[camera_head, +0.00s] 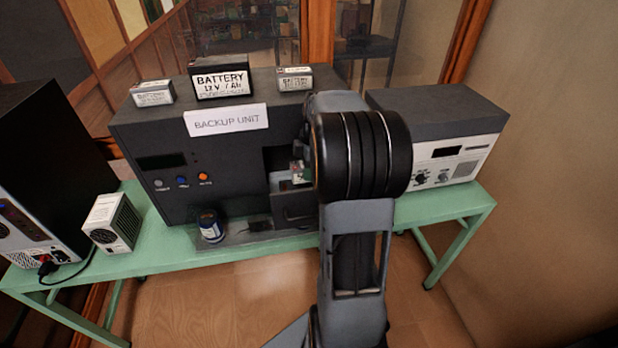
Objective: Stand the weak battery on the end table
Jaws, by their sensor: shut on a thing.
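The wide battery (220,80), labelled "BATTERY 12 V 7 Ah", and two smaller batteries, left (152,93) and right (294,79), stand on the backup unit (140,130). I cannot tell from their labels which battery is weak. My arm (357,230) reaches forward to the unit's open bay (279,160). My gripper's fingers are hidden behind the thick black wrist joint. A small white, green and red thing (300,173) shows at the bay's mouth, partly covered by my arm; I cannot tell what it is. I see no separate end table.
A green bench (440,212) carries the unit, a grey instrument (445,130) at right, and a black case (40,170) and white box (112,223) at left. Wooden floor (220,300) lies below.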

